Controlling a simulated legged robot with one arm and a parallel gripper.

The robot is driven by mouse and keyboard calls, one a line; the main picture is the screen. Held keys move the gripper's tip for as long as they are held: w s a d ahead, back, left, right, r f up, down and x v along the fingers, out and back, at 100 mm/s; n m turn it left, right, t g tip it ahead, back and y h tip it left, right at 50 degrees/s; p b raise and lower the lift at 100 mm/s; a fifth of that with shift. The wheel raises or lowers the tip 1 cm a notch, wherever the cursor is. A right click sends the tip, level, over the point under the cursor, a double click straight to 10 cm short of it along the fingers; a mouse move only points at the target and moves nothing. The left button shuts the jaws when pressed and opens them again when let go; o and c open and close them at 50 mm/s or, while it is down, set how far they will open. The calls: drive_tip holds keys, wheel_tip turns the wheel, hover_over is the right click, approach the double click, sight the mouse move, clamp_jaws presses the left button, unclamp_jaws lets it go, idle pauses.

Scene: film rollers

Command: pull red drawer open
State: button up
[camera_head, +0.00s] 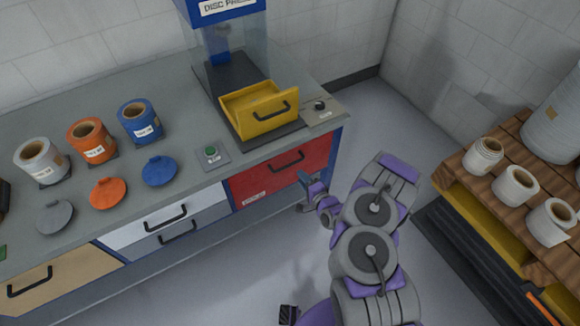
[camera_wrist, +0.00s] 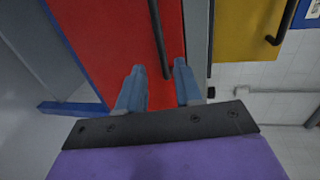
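The red drawer (camera_head: 262,182) is at the right end of the counter front, and it looks shut. Its dark bar handle (camera_head: 287,162) is near the top of its face. My gripper (camera_head: 303,190) is in front of the drawer's right part, below and right of the handle in the head view. In the wrist view the red drawer face (camera_wrist: 118,35) fills the upper middle. The handle (camera_wrist: 157,35) runs down toward the gap between the two fingertips of my gripper (camera_wrist: 160,68). The fingers are apart with nothing clamped; whether the handle's end is between them is unclear.
White (camera_head: 150,222) and tan (camera_head: 55,280) drawers are to the left. Film rolls (camera_head: 90,140) and lids sit on the counter.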

sight(291, 165)
drive_tip(key=b+x, duration=0.3)
drive_tip(key=x, duration=0.7)
drive_tip(key=shift+d, duration=0.1)
clamp_jaws()
idle(0.3)
